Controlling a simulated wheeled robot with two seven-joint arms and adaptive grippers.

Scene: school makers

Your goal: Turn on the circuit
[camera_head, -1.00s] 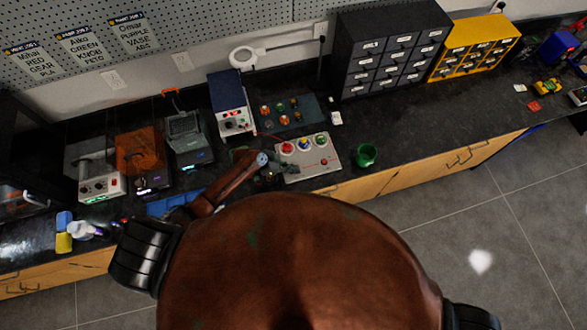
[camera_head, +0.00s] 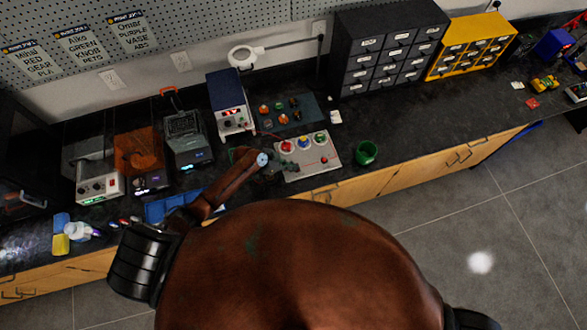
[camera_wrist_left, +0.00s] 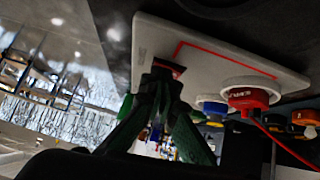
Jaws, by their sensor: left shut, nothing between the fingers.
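A white circuit board (camera_head: 322,166) with red, blue-and-yellow and green round parts lies on the black bench. It also shows in the left wrist view (camera_wrist_left: 213,58). The red round part (camera_wrist_left: 249,98) and a blue one (camera_wrist_left: 212,105) sit along one edge there. My left gripper (camera_head: 287,165) is at the board's left side, small and dark in the head view. In the left wrist view its shut fingertips (camera_wrist_left: 166,74) are against or just in front of a small red-and-black part (camera_wrist_left: 169,68) on the board. Contact cannot be told. My right gripper is out of view.
A blue power supply (camera_head: 231,104) stands behind the board, with a dark panel of small parts (camera_head: 290,112) beside it. A green cup (camera_head: 366,152) stands just right of the board. Drawer cabinets (camera_head: 390,48) stand further back. The bench right of the cup is largely clear.

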